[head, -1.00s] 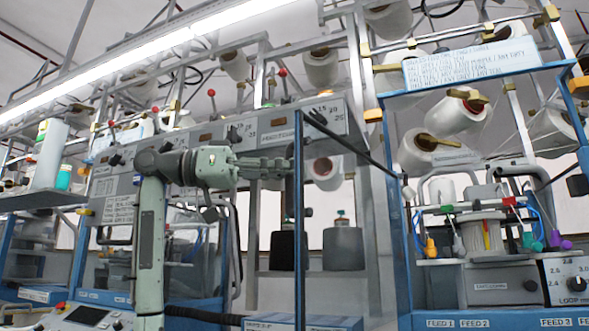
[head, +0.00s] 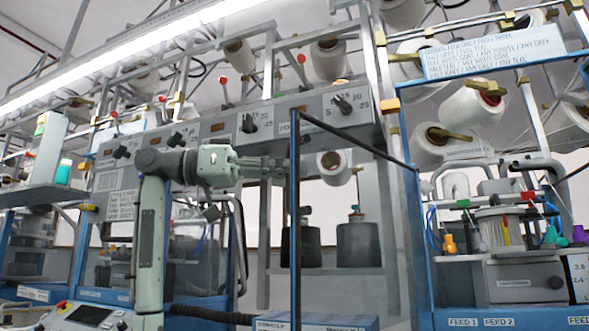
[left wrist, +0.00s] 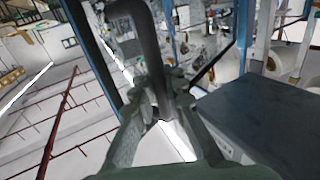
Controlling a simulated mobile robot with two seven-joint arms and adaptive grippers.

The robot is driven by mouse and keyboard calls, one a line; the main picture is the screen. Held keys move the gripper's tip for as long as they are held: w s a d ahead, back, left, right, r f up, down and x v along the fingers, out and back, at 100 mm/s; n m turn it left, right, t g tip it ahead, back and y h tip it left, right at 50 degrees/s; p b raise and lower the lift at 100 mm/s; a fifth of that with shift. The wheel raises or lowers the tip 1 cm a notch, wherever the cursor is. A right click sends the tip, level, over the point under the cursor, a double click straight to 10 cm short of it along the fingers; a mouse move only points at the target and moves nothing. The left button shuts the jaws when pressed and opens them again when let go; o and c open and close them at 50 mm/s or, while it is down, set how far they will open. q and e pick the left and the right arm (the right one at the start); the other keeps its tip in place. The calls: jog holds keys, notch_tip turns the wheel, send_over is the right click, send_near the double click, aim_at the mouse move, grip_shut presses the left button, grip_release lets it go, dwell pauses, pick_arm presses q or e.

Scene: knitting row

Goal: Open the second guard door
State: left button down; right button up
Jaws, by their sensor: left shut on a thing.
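The guard door is a clear pane in a thin frame. Its blue upright edge (head: 295,225) stands out in front of the machines, and a dark top rail (head: 360,138) slopes from it to the blue post on the right. The door appears to stand partly open. My left gripper (head: 284,166) is at this upright, at upper-middle height. In the left wrist view, the fingers of my left gripper (left wrist: 160,105) are closed around a dark curved handle (left wrist: 148,45). In the head view the handle is hard to make out behind the fingers. My right gripper is out of view.
The blue machine frame (head: 416,230) on the right surrounds a knitting unit (head: 505,230) with coloured feeders. Grey canisters (head: 358,242) stand behind the door. A grey control panel (head: 225,128) with knobs lies behind my arm, and a shelf (head: 45,192) juts in at left.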

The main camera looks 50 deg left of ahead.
pick_arm(q)
jog(key=shift+s, duration=0.15)
jog(key=c, duration=1.5)
grip_release()
jog(key=shift+s+a, duration=0.15)
jog(key=shift+s, duration=0.1)
jog(key=shift+c, duration=0.2)
jog(key=shift+w, duration=0.15)
jog(key=v, duration=1.2)
